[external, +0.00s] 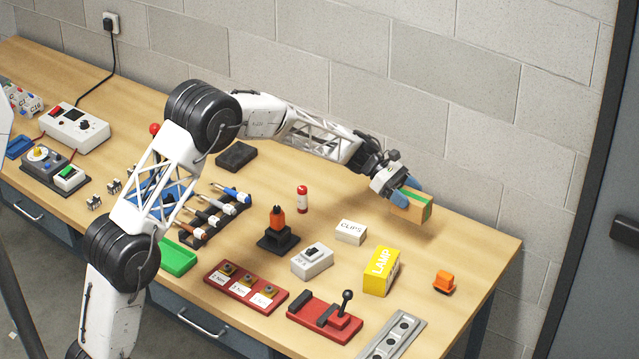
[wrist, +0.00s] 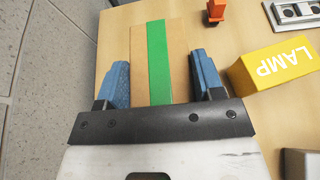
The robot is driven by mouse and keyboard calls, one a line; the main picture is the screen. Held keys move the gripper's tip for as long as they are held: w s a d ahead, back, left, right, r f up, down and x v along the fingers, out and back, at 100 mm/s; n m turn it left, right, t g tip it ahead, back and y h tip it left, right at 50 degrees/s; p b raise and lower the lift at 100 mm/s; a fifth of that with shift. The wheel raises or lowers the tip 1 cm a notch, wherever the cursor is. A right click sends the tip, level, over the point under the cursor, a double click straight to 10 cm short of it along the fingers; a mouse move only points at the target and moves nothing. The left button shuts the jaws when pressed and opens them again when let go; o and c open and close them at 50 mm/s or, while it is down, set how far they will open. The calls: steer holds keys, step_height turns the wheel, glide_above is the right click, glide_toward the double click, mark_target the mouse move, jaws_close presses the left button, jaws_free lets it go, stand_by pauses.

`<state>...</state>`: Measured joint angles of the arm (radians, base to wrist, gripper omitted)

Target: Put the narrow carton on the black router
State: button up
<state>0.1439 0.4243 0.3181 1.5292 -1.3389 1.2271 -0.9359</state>
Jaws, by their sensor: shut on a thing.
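A narrow brown carton with a green stripe (external: 411,208) is at the right side of the table, near the wall. In the wrist view the carton (wrist: 140,60) lies between the two blue fingers. My gripper (external: 405,194) is shut on it, and it seems to hang a little above the table top.
A white CLIPS box (external: 350,232), a yellow LAMP carton (external: 381,271), and an orange block (external: 444,281) stand near my gripper. A red-and-white cylinder (external: 302,198) and an orange-topped black stand (external: 278,232) are between them and the router. Tools lie in a rack (external: 205,222).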

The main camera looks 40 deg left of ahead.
steer(key=w+a+r+n+t, duration=0.1)
steer(key=w+a, duration=0.2)
steer(key=a, duration=1.3)
steer(key=w+a+r+n+t, duration=0.1)
steer(key=w+a+t, duration=0.15)
steer(key=a, duration=1.25)
steer(key=s+a+r+n+t+y, duration=0.1)
steer(key=s+a, duration=0.3)
steer(key=a, duration=2.8)
steer(key=shift+a+r+n+t, duration=0.2)
steer(key=shift+n+t, duration=0.25)
steer(key=shift+n, duration=0.35)
steer(key=shift+f, duration=0.1)
step_height(320, 180, down, 6)
steer(key=shift+f, duration=0.2)
